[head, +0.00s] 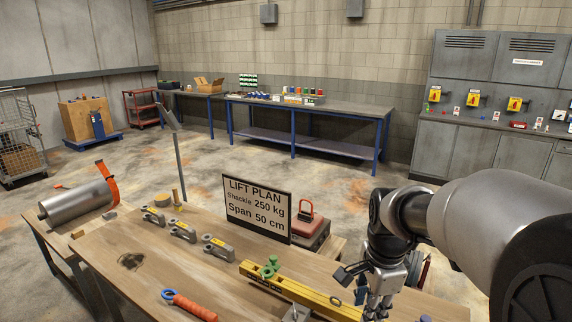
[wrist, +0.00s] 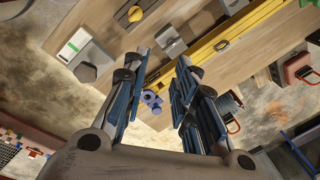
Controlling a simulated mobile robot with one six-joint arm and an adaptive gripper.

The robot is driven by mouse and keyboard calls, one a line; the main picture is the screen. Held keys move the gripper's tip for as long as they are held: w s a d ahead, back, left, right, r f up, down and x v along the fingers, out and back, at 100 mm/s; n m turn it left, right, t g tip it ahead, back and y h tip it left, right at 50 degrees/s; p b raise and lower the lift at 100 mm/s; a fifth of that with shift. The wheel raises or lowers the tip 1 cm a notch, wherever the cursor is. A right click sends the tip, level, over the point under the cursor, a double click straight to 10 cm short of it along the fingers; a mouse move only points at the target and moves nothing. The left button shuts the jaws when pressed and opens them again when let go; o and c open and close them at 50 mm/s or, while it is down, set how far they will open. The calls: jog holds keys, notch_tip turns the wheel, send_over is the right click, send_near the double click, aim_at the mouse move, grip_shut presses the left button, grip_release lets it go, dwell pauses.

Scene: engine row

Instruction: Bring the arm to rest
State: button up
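My arm reaches in from the right in the head view, and my gripper (head: 372,306) points down above the right part of the wooden workbench (head: 150,285). In the wrist view my gripper (wrist: 158,82) has its two fingers apart, with nothing between the tips. A yellow beam (head: 300,292) lies on the bench just left of the gripper, and it also shows in the wrist view (wrist: 240,36). A green shackle (head: 270,268) sits by the beam's left end. A blue-grey part (wrist: 151,98) shows between the fingers, lower down; I cannot tell what it is.
A lift plan sign (head: 256,207) stands on the bench, with a red-handled block (head: 309,228) behind it. Several grey shackles (head: 183,231) stand in a row. An orange-handled tool (head: 190,305) lies in front. A metal cylinder (head: 78,201) is at the left. Open floor lies behind the bench.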

jog(key=s+a+r+n+t, duration=0.1)
jog(key=s+r+n, duration=0.1)
jog(key=s+n, duration=0.6)
jog(key=s+a+r+n+t, duration=0.2)
jog(key=s+n, duration=0.6)
jog(key=s, duration=0.5)
jog(key=shift+a+r+n, duration=0.3)
jog(key=shift+r, duration=0.2)
